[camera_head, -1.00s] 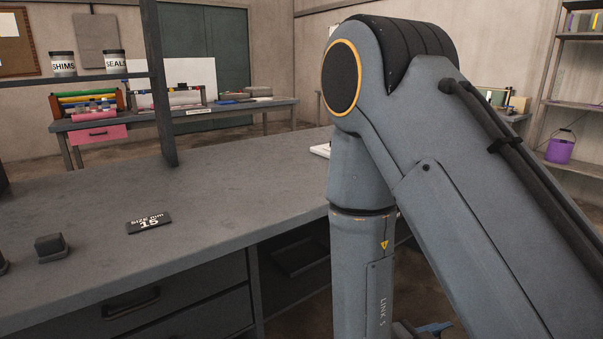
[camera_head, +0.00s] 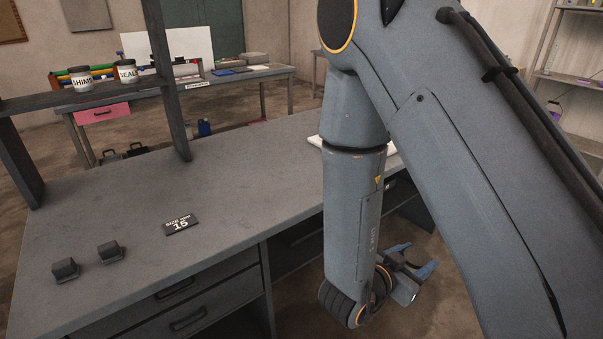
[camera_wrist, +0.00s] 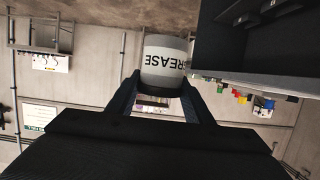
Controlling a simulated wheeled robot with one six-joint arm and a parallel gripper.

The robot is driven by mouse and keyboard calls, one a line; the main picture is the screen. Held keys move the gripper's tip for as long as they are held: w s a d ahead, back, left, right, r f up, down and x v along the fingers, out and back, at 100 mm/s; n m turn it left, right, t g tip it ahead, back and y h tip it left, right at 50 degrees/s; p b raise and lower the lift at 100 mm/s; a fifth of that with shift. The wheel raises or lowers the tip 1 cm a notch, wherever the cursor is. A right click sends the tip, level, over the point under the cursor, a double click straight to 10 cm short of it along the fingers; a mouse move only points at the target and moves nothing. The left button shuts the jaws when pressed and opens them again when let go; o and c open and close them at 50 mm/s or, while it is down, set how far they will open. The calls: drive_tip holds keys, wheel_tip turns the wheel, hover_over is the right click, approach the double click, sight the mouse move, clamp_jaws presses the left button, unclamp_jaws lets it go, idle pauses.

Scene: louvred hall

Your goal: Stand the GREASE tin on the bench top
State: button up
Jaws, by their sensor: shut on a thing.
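The GREASE tin (camera_wrist: 166,60) is white with black lettering and a dark band. In the wrist view it sits between the fingertips of my gripper (camera_wrist: 163,88), which is shut on it. Its lettering reads upside down there, as does the whole room. In the head view my gripper (camera_head: 412,270) is low, to the right of the bench and below its top; I cannot make out the tin there. The grey bench top (camera_head: 130,215) spreads across the left and middle, and my arm covers part of its right end.
On the bench top lie a "Size mm 15" plate (camera_head: 181,225) and two small dark blocks (camera_head: 65,269) (camera_head: 111,251). A shelf above the far left holds the SHIMS tin (camera_head: 81,79) and SEALS tin (camera_head: 127,71). The middle of the top is clear.

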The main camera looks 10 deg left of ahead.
drive_tip(key=w+a+r+n+t+y+p, duration=0.1)
drive_tip(key=w+a+r+n+t+y, duration=0.1)
drive_tip(key=w+a+r+n+y, duration=0.6)
drive_tip(key=w+a+f+n+t+y+p, duration=0.1)
drive_tip(key=w+a+y, duration=0.35)
drive_tip(key=a, duration=0.75)
drive_tip(key=a+r+n+g+y, duration=0.6)
drive_tip(key=a+n+y, duration=0.3)
drive_tip(key=a+n, duration=0.2)
drive_tip(key=shift+w+a+r+g, duration=0.4)
drive_tip(key=shift+a+r, duration=0.35)
drive_tip(key=shift+a, duration=0.3)
drive_tip(key=shift+w+y, duration=0.2)
drive_tip(key=shift+y, duration=0.15)
